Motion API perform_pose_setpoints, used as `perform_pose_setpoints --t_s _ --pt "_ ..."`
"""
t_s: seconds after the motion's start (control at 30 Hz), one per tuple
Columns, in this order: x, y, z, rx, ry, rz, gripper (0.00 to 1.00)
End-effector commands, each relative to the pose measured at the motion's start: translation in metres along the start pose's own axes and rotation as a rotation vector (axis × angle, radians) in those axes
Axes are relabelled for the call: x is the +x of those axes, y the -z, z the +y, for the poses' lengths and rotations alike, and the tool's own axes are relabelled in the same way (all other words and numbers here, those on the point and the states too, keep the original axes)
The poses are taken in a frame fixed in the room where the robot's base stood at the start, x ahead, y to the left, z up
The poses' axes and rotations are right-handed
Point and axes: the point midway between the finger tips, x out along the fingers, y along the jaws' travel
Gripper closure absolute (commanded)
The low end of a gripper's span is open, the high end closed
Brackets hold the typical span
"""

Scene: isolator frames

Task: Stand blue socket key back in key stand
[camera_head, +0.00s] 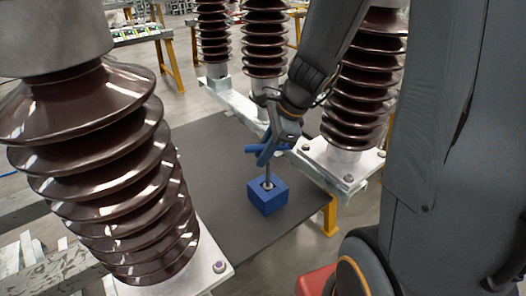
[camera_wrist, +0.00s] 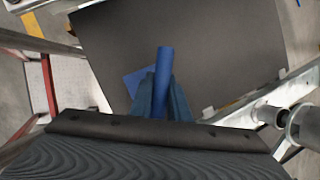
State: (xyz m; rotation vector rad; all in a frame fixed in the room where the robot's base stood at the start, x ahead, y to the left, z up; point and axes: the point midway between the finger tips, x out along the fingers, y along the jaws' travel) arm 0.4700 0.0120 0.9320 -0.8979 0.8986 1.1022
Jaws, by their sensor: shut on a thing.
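The key stand (camera_head: 267,199) is a blue block on the dark mat. It also shows in the wrist view (camera_wrist: 134,78), partly hidden by the key and fingers. The blue socket key (camera_head: 268,172) has a blue cross handle and a thin grey shaft. The shaft is nearly upright, and its lower end meets the top of the stand at the hole. I cannot tell how deep it sits. My gripper (camera_head: 268,152) is shut on the key's handle, above the stand. In the wrist view, the blue handle bar (camera_wrist: 163,72) sticks out between the fingers (camera_wrist: 162,98).
The dark mat (camera_head: 225,165) around the stand is clear. Brown ribbed insulators stand close by, a large one (camera_head: 115,160) at left and another (camera_head: 362,85) at right on a metal rail (camera_head: 330,165). A yellow leg (camera_head: 330,217) stands at the mat's right edge.

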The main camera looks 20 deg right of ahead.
Motion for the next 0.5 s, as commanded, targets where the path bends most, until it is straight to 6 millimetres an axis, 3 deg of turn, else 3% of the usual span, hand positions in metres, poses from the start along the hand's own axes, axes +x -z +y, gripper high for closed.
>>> perform_pose_setpoints --t_s 0.5 --pt "0.023 0.009 0.004 0.001 -0.001 -0.001 1.00"
